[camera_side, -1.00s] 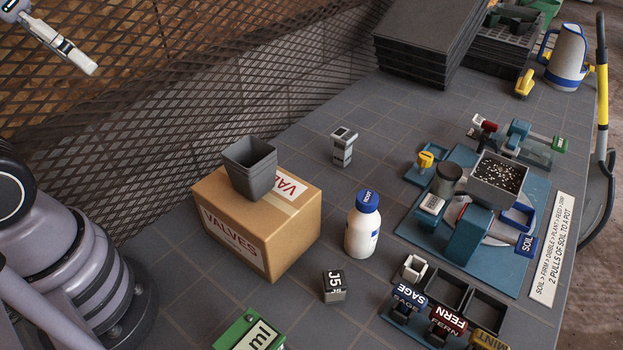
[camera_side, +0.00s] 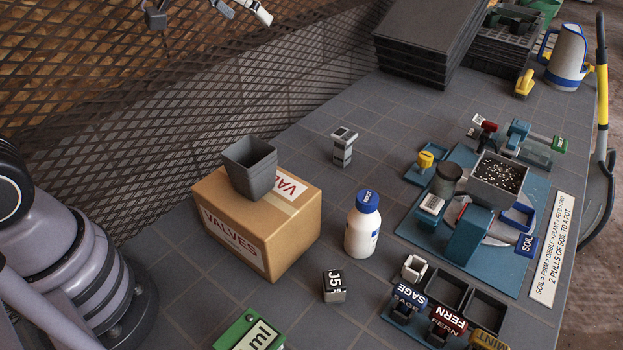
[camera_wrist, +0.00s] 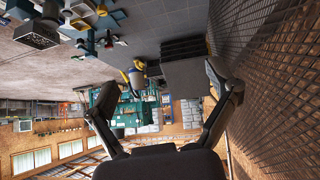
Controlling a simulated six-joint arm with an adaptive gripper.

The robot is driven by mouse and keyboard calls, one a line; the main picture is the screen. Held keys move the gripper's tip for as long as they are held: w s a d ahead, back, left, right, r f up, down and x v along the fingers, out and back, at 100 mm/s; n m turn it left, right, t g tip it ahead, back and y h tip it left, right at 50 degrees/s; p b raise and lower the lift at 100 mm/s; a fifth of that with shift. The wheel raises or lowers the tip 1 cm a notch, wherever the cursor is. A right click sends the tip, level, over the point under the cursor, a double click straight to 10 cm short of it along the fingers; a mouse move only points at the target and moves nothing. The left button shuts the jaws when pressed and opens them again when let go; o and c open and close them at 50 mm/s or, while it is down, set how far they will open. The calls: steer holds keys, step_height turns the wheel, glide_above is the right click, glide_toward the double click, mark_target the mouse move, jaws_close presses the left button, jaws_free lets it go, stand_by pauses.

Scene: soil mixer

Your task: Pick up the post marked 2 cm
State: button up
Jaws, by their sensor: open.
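No 2 cm marking is readable in either view, so I cannot tell which piece is that post. My gripper (camera_side: 210,16) is high at the top left of the side view, partly cut off, far from the rack. In the wrist view my gripper (camera_wrist: 155,90) has its fingers spread wide with nothing between them.
A cardboard box (camera_side: 235,243) carries a grey pot (camera_side: 250,177). Black trays (camera_side: 418,45) are stacked at the back. The middle back of the bench is clear.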

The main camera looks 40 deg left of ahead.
steer(key=w+d+f+t, duration=0.1)
steer(key=w+d+f, duration=0.1)
steer(key=w+f, duration=0.55)
steer(key=t, duration=0.3)
glide_above(348, 135)
steer(key=s+a, duration=0.2)
steer(key=s, duration=0.1)
step_height(348, 135, down, 16)
steer(key=shift+t+y, duration=0.4)
steer(key=shift+y, duration=0.1)
steer(key=f, duration=0.5)
steer(key=d+f, duration=0.1)
steer(key=f, duration=0.2)
steer(key=shift+w, duration=0.3)
steer(key=shift+x, duration=2.45)
steer(key=shift+s+f, duration=0.1)
steer(key=shift+f, duration=0.1)
steer(key=c, duration=1.2)
